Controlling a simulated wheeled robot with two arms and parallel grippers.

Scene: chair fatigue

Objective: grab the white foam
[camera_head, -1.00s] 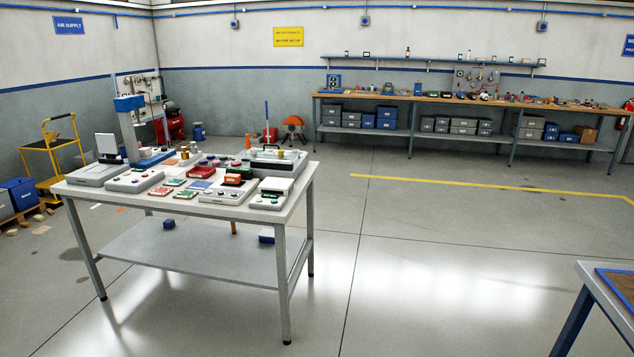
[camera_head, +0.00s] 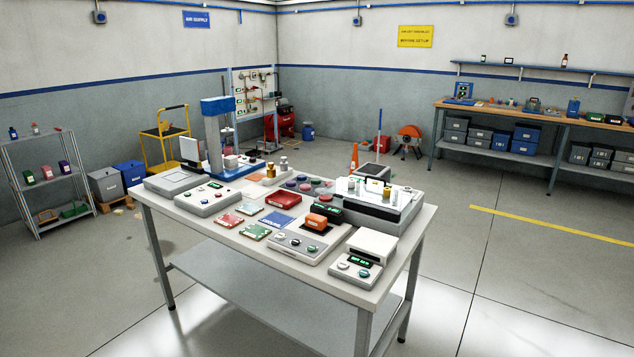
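Neither of my grippers is in view. A white-topped table (camera_head: 149,206) stands in front of me, crowded with devices and small parts. I cannot tell for sure which thing is the white foam. A small pale block (camera_head: 231,161) sits on the base of a blue and grey press (camera_head: 213,138) at the table's far left. A larger white block (camera_head: 372,244) sits on a grey device with a small display at the near right corner. Its lower part merges with the device.
Grey devices, colored cards and a red tray (camera_head: 284,200) cover much of the tabletop. A metal shelf rack (camera_head: 50,180) stands at the left, a yellow cart (camera_head: 165,133) behind the table, a long workbench (camera_head: 560,118) at the right. The floor right of the table is clear.

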